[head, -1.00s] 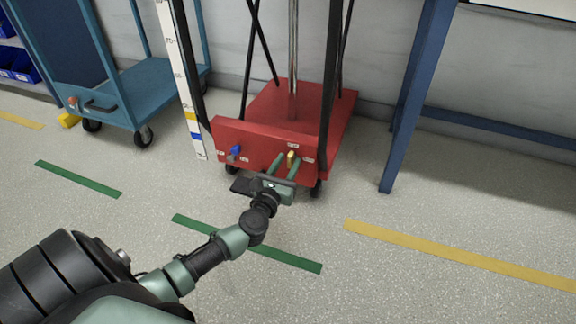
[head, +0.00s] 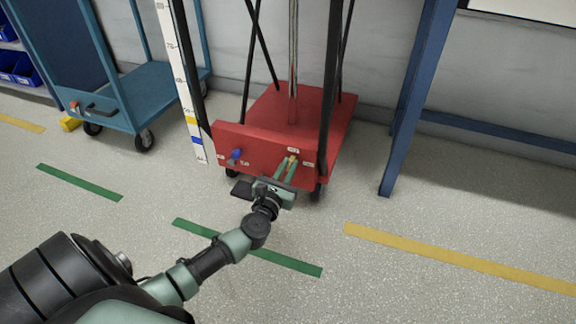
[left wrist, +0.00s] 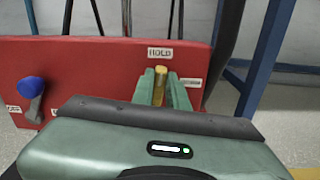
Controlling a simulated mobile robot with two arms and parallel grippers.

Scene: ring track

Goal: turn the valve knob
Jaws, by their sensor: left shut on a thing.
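The yellow valve knob (head: 292,160) is on the front face of the red cart base (head: 231,138). In the left wrist view the knob (left wrist: 160,76) stands upright under a label reading HOLD, with another label to its right. My left gripper (head: 286,168) is shut on the knob, one green finger on each side. In the left wrist view the gripper (left wrist: 161,88) hides the knob's lower part. My right gripper is not in view.
A blue-headed lever (left wrist: 32,87) sits left of the knob on the same red face. A white scale post (head: 181,75) stands left of the red base, and a blue table leg (head: 404,130) stands to its right. A blue cart (head: 150,90) is at the back left.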

